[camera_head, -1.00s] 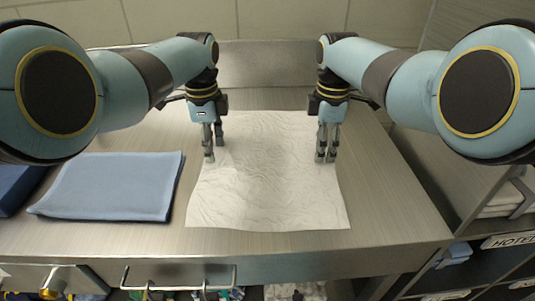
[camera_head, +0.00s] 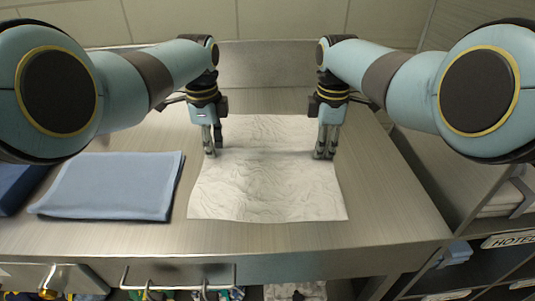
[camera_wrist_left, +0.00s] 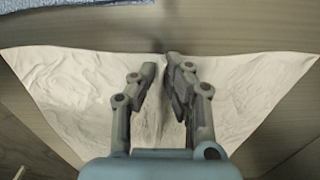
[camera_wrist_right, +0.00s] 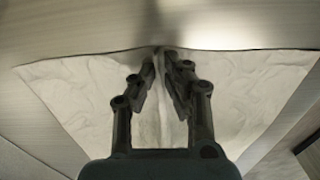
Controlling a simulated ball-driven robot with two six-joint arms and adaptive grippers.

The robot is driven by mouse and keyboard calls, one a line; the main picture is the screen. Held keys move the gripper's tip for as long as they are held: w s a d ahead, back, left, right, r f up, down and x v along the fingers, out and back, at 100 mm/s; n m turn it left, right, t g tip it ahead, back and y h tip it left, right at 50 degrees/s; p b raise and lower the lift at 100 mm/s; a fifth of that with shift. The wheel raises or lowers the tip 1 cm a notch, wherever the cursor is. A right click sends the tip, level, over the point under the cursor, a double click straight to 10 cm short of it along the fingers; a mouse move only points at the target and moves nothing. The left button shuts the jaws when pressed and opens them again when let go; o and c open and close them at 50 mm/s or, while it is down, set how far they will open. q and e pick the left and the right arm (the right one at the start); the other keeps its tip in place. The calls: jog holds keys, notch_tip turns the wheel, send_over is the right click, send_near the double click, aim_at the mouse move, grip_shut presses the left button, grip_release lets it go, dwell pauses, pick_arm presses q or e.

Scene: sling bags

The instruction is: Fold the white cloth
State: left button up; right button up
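The white cloth (camera_head: 265,190) lies wrinkled on the metal table, with a raised crease running across it between my two grippers. My left gripper (camera_head: 213,153) points down at the cloth's left edge, shut on a pinch of it. My right gripper (camera_head: 325,156) points down at the right edge, also shut on a pinch. In the left wrist view the cloth (camera_wrist_left: 60,80) gathers into a ridge between the fingertips. The right wrist view shows the cloth (camera_wrist_right: 75,90) gathered the same way. The exact grip depth is hidden by the fingers.
A folded blue cloth (camera_head: 110,185) lies on the table left of the white cloth. A darker blue item (camera_head: 18,188) is at the far left. The metal table (camera_head: 385,220) is bare to the right. A shelf with a label (camera_head: 508,241) stands at the lower right.

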pick_arm(q)
jog(key=shift+f, duration=0.15)
grip_shut()
pick_arm(e)
jog(key=shift+s+f, duration=0.1)
jog(key=shift+f, duration=0.1)
grip_shut()
pick_arm(q)
jog(key=shift+s, duration=0.1)
jog(key=shift+f, duration=0.1)
pick_arm(e)
jog(key=shift+s, duration=0.1)
